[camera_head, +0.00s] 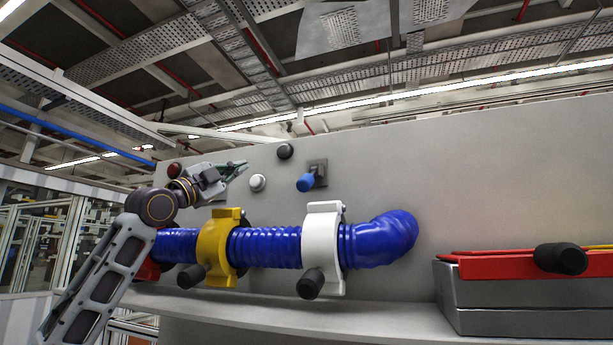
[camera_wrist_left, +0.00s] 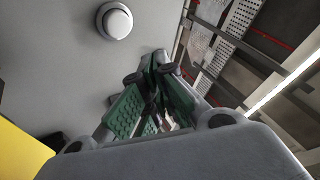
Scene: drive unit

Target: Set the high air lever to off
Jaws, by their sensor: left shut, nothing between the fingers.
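A lever with a blue knob (camera_head: 306,182) sits on a small grey plate (camera_head: 318,168) on the grey panel, and its knob points down and to the left. I cannot tell from a label whether it is the high air lever. My left gripper (camera_head: 242,166) is shut and empty in front of the panel, to the left of the blue knob and apart from it. In the left wrist view its green-padded fingers (camera_wrist_left: 158,72) meet at the tips. The right gripper is not in view.
A white button (camera_head: 257,183), a black knob (camera_head: 284,151) and a red button (camera_head: 174,170) are on the panel. Below runs a blue hose (camera_head: 265,247) with a yellow clamp (camera_head: 213,245) and a white clamp (camera_head: 322,240), each with a black handle. Red-topped grey boxes (camera_head: 520,293) stand right.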

